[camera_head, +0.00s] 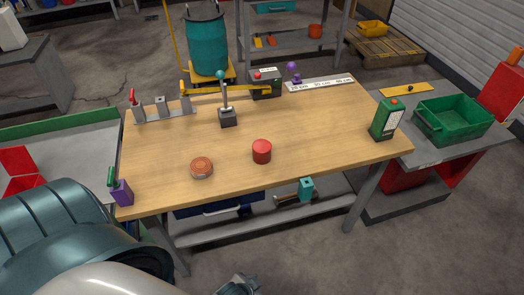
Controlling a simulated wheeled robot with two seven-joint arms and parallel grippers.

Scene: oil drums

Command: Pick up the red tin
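The red tin (262,151) is a short red cylinder standing upright on the wooden tabletop (320,135), near the middle of its front half. Nothing touches it. A lower, flatter round tin (201,168) with a reddish-brown top and a pale side stands to its left, nearer the front edge. Large dark teal and pale parts of my own body fill the lower left corner. A small grey-teal part shows at the bottom edge; I cannot tell what it is. I make out no gripper fingers in this view.
A lever on a dark block (228,118) stands behind the tins. A purple block (122,192) is at the front left corner. A green can (384,119) stands at the right edge. A green crate (454,122) is on the right side table. The wood around the red tin is clear.

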